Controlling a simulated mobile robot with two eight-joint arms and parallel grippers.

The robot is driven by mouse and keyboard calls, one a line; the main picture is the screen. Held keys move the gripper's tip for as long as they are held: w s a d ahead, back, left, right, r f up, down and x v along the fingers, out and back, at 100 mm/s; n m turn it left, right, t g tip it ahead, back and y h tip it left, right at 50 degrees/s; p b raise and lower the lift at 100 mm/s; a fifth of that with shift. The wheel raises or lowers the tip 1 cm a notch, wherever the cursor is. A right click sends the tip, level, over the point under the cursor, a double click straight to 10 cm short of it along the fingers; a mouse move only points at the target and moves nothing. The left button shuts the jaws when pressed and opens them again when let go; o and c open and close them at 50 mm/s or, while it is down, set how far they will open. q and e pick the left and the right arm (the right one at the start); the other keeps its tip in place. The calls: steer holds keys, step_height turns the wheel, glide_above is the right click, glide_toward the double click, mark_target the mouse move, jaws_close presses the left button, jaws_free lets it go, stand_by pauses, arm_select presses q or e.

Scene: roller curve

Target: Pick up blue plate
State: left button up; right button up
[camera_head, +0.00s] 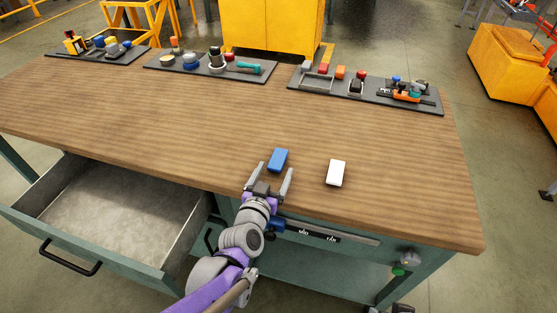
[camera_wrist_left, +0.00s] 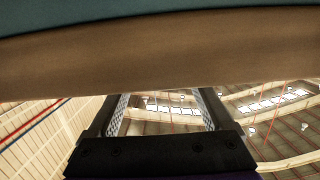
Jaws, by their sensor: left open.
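The blue plate (camera_head: 278,159) is a small flat block lying on the wooden table top (camera_head: 220,140) near its front edge. My left gripper (camera_head: 275,170) is open and empty at that edge, its fingers pointing towards the plate. The plate shows just beyond and between the fingertips in the head view. I cannot tell whether they touch it or how high they are. The left wrist view shows both dark fingers (camera_wrist_left: 160,115) apart, with a brown table edge (camera_wrist_left: 150,60) across them. The plate does not show there. My right gripper is not in view.
A white block (camera_head: 336,172) lies right of the blue plate. An empty drawer (camera_head: 170,262) stands open at the front left. Three dark trays with parts line the back, including the right one (camera_head: 425,106). The table middle is clear.

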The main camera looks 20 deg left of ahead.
mark_target(278, 158)
arm_select(q)
steer(key=shift+w+a+f+p, duration=0.1)
steer(key=shift+w+p, duration=0.1)
steer(key=shift+w, duration=1.15)
steer(key=shift+w+f+p, duration=0.1)
steer(key=shift+w+p, duration=0.05)
steer(key=shift+w, duration=1.2)
steer(key=shift+c, duration=0.2)
